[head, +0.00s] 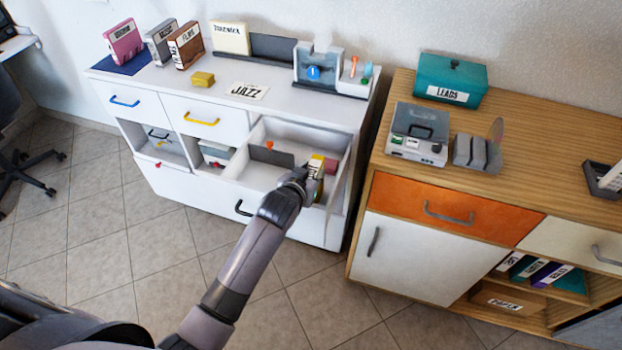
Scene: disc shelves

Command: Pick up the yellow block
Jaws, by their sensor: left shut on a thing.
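A small yellow block (203,79) sits on top of the white cabinet, left of the JAZZ card. My left gripper (308,180) reaches into the open white drawer (233,172) at its right end. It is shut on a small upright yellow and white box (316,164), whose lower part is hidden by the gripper. The yellow block on top is well away from the gripper, up and to the left. My right gripper is not in view.
The JAZZ card (247,91) lies on the cabinet top, with boxes (187,44) behind. The open drawer also holds a dark divider (271,155) and a small red item (332,165). A wooden cabinet (390,190) stands at right.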

